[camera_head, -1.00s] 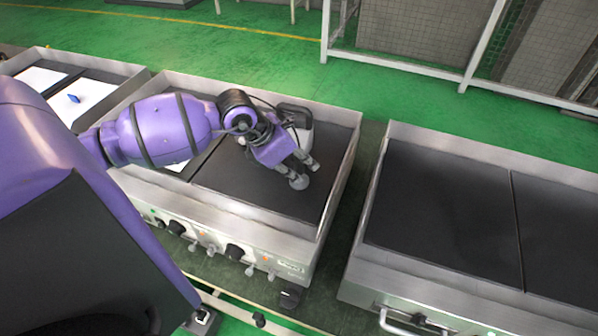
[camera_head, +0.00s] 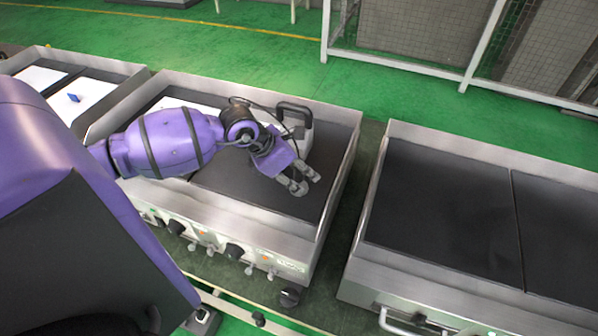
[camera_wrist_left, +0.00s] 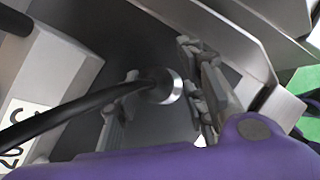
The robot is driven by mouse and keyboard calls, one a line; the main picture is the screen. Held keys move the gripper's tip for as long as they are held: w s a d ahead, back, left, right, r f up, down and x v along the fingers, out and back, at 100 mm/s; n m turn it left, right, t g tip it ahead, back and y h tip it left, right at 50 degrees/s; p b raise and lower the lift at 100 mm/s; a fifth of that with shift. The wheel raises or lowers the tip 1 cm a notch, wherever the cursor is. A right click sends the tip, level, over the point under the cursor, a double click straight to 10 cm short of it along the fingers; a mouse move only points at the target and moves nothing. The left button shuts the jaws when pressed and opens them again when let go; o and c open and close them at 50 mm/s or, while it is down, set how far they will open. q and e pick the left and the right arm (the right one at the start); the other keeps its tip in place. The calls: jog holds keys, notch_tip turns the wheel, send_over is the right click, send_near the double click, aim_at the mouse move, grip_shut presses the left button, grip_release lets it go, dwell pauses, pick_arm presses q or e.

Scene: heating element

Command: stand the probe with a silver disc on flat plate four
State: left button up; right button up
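The probe's silver disc (camera_wrist_left: 166,88) shows between the fingers in the left wrist view, close to the dark plate, with its black stem or cable (camera_wrist_left: 85,110) running to the lower left. I cannot tell whether it rests flat. My left gripper (camera_head: 302,181) is low over the dark right-hand plate (camera_head: 240,188) of the middle cooker. In the wrist view its fingers (camera_wrist_left: 162,100) are spread, with a gap beside the disc. In the head view the fingers largely hide the probe. My right gripper is not in view.
A light meter box with a black handle (camera_head: 294,108) stands just behind the gripper; its printed side (camera_wrist_left: 18,135) shows in the wrist view. A raised steel rim (camera_head: 343,172) bounds the plate. The right cooker (camera_head: 440,205) is bare. A blue object (camera_head: 74,98) lies on the left cooker.

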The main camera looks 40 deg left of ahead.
pick_arm(q)
jog(key=shift+s+a+r, duration=0.15)
jog(key=shift+r, duration=0.35)
jog(key=p+v, duration=0.1)
jog(key=v, duration=1)
jog(key=shift+s, duration=0.15)
